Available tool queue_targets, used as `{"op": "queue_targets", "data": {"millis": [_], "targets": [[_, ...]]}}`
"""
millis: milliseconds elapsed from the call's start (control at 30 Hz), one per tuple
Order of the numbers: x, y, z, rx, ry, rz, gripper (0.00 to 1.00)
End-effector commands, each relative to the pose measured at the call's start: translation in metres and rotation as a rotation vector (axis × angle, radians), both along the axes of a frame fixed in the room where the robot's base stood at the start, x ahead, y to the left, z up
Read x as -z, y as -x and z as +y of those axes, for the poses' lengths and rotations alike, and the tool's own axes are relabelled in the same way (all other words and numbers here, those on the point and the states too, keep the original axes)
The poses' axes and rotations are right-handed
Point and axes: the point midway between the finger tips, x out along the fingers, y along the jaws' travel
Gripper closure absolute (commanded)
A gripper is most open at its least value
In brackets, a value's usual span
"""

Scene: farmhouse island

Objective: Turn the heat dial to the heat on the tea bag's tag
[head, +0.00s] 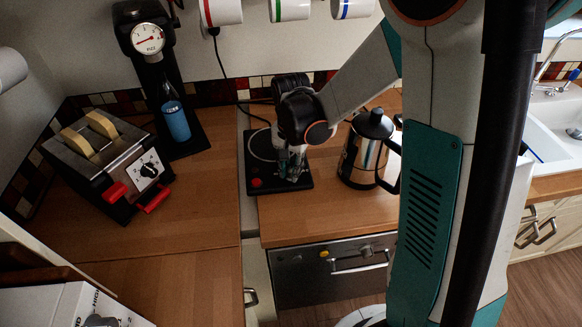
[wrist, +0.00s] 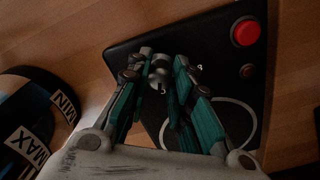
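A black hot plate (head: 300,186) with a ring marking and a red button (head: 256,182) stands on the wooden counter. In the wrist view the plate (wrist: 222,38) shows its red button (wrist: 245,31) at upper right. A small grey metal knob (wrist: 159,74), apparently the heat dial, sits on it with white digits near it. My gripper (head: 292,178) points down over the plate's front part. In the wrist view my gripper's fingers (wrist: 157,72) are parted, one on each side of the knob; whether they touch it is unclear. I see no tea bag or tag clearly.
A steel pot with black lid and handle (head: 366,152) stands close right of the plate. In the wrist view a dark round object with MIN and MAX labels (wrist: 40,140) is at left. A toaster (head: 120,165) and a black stand with gauge (head: 148,40) are left.

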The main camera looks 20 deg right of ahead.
Motion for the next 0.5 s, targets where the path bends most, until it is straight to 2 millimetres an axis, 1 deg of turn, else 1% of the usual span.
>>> {"op": "queue_targets", "data": {"millis": [267, 500], "targets": [[0.0000, 0.0001, 0.0001, -0.030, 0.000, 0.000, 1.00], [0.0003, 0.0003, 0.0001, -0.153, -0.001, 0.001, 1.00]]}}
